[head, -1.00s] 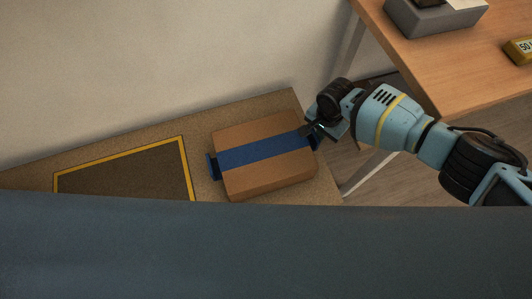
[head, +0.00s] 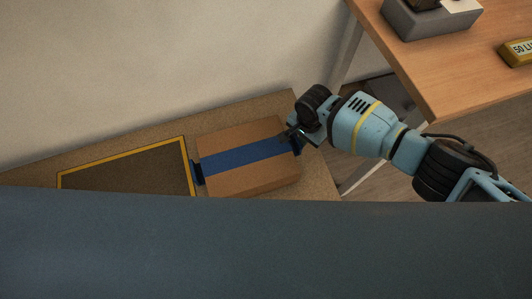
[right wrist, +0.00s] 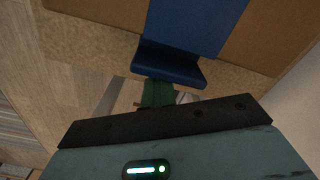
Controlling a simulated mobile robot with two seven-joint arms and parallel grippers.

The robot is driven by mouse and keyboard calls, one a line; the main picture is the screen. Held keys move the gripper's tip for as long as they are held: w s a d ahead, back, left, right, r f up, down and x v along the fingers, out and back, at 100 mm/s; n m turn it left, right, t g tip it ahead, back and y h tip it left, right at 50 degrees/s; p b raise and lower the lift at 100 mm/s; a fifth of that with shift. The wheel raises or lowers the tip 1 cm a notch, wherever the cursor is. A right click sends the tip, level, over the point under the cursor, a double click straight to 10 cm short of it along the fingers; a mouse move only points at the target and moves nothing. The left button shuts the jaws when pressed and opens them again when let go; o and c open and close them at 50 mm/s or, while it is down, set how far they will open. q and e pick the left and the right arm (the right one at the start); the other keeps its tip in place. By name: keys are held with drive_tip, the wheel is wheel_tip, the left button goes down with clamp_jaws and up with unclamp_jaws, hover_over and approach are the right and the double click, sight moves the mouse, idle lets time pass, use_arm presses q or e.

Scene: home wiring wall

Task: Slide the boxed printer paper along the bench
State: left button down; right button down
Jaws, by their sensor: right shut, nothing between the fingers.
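The boxed printer paper (head: 222,141) is a brown carton with a blue band (head: 245,157) around it, lying on the bench (head: 310,178). A dark blue tab sticks out at each end. Its left tab (head: 197,173) is at the right edge of the yellow-bordered dark area (head: 130,174). My right gripper (head: 294,136) is shut and empty at the carton's right end, by the right tab. In the right wrist view the blue tab (right wrist: 170,66) is just ahead of the fingers; whether they touch cannot be told. My left gripper is not in view.
A wooden table (head: 450,75) stands at the right, with a grey box (head: 430,22) and a yellow labelled block (head: 517,52) on it. A pale wall runs behind the bench. A large blue-grey surface covers the lower part of the head view.

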sight(257, 151)
drive_tip(key=shift+s+a+p, duration=0.1)
drive_tip(key=shift+s+a, duration=0.15)
drive_tip(key=shift+a, duration=0.4)
drive_tip(key=shift+s+a+p, duration=0.1)
drive_tip(key=shift+s+a, duration=0.1)
drive_tip(key=shift+a, duration=0.45)
drive_tip(key=shift+s+a+p, duration=0.1)
drive_tip(key=shift+s+a, duration=0.15)
drive_tip(key=shift+a, duration=0.5)
drive_tip(key=shift+s+a, duration=0.3)
drive_tip(key=shift+a, duration=0.5)
drive_tip(key=shift+s+a, duration=0.3)
drive_tip(key=shift+a, duration=0.5)
drive_tip(key=shift+s+a, duration=0.25)
drive_tip(key=shift+a, duration=0.55)
drive_tip(key=shift+s+a, duration=0.15)
drive_tip(key=shift+a, duration=0.35)
drive_tip(key=shift+s+a, duration=0.15)
drive_tip(key=shift+a, duration=0.35)
drive_tip(key=shift+s+a, duration=0.25)
drive_tip(key=shift+a, duration=0.4)
drive_tip(key=shift+s+a, duration=0.2)
drive_tip(key=shift+a, duration=0.5)
